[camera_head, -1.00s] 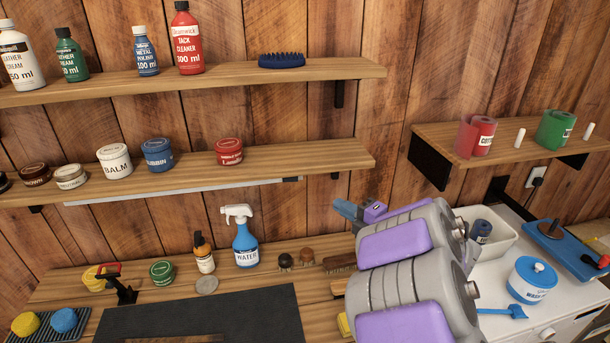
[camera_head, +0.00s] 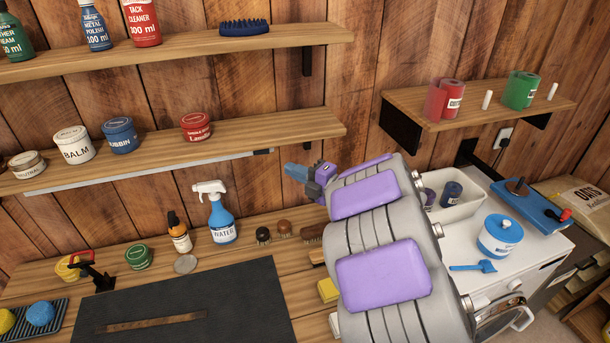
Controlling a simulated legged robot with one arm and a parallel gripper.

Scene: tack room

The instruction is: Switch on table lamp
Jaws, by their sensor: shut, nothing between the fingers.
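No free-standing table lamp shows in this view. A slim whitish bar (camera_head: 150,170) runs under the lower wall shelf, with a dark piece (camera_head: 263,152) at its right end; I cannot tell whether it is a lamp, and no glow shows on it. My gripper (camera_head: 291,171) has blue fingers and is shut and empty. In the picture it lies just right of and below the dark piece, in front of the plank wall. Whether it touches anything cannot be told. My arm hides part of the bench's right end.
The lower shelf (camera_head: 270,140) holds several tins.

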